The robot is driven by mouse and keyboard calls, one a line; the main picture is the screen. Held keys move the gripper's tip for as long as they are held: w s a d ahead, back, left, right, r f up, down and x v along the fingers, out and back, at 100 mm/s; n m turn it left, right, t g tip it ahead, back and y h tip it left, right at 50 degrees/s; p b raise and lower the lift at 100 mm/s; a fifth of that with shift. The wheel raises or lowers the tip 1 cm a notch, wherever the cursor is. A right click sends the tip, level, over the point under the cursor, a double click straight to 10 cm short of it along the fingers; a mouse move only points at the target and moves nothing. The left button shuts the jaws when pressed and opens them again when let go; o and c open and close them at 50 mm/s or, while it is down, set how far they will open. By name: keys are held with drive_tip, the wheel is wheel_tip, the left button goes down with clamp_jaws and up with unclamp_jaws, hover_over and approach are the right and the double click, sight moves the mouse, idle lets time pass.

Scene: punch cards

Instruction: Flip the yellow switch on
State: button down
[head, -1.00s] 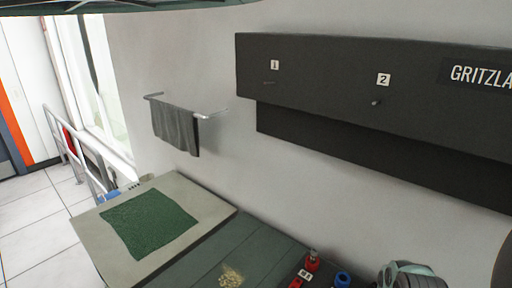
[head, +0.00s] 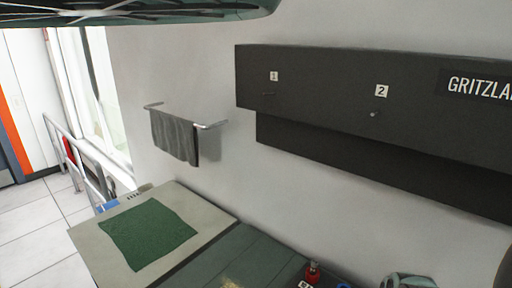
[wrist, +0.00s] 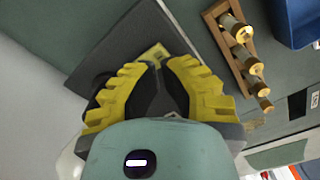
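The yellow switch cannot be made out for sure in either view. In the wrist view, a small pale-yellow piece (wrist: 155,53) shows on a dark grey panel (wrist: 118,50), just beyond my fingertips; I cannot tell if it is the switch. My gripper (wrist: 162,66), with ridged yellow fingers and dark inner parts, points at this panel. Its tips lie close together near the pale-yellow piece; whether they touch it, or are parted or closed, is unclear. My gripper is not visible in the head view.
A wooden rack (wrist: 229,48) with several brass-topped cylinders and a blue bin (wrist: 294,22) lie right of my gripper. The head view shows a dark wall cabinet (head: 315,85) labelled 1 and 2, a towel on a rail (head: 175,137), and a green mat (head: 150,233) on a bench.

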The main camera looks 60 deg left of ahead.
drive_tip(key=shift+f+b, duration=1.7)
idle(1.1)
drive_tip(key=shift+r, duration=0.1)
drive_tip(key=shift+r+p, duration=1.65)
drive_tip(key=shift+r, duration=1.8)
drive_tip(key=shift+s, duration=0.1)
